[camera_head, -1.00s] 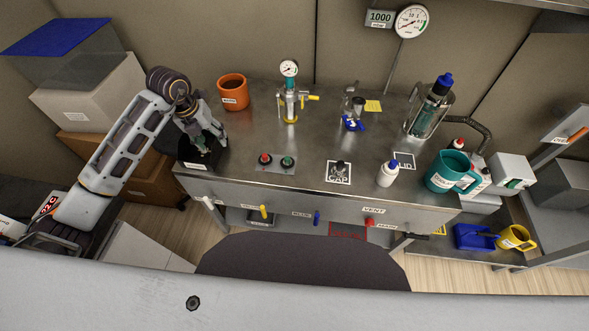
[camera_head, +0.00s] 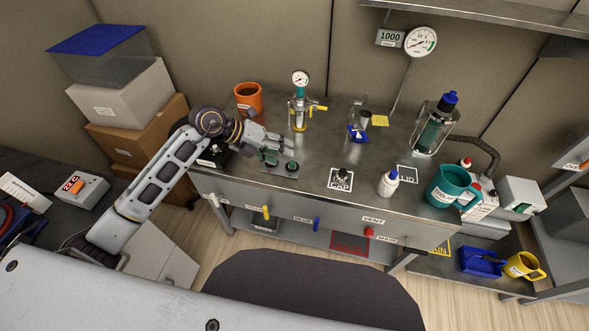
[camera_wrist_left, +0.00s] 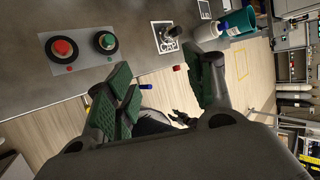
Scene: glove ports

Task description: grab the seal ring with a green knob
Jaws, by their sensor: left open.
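The seal ring with the green knob (camera_head: 292,167) sits on a small grey plate (camera_head: 279,171) on the steel bench. In the left wrist view, the green knob with its black ring (camera_wrist_left: 106,42) is beside the red knob with its black ring (camera_wrist_left: 62,48). My left gripper (camera_head: 278,149) is open and empty, above the bench close to the plate, and partly covers the red knob in the head view. In the wrist view, its fingers (camera_wrist_left: 165,86) are spread apart with the green knob outside them, toward the upper left.
An orange pot (camera_head: 248,100) and a yellow-handled gauge fitting (camera_head: 299,114) stand behind the gripper. A black knob marked CAP (camera_head: 341,176), a white bottle (camera_head: 388,184) and a teal mug (camera_head: 450,188) stand to the right. The bench's front edge is near the plate.

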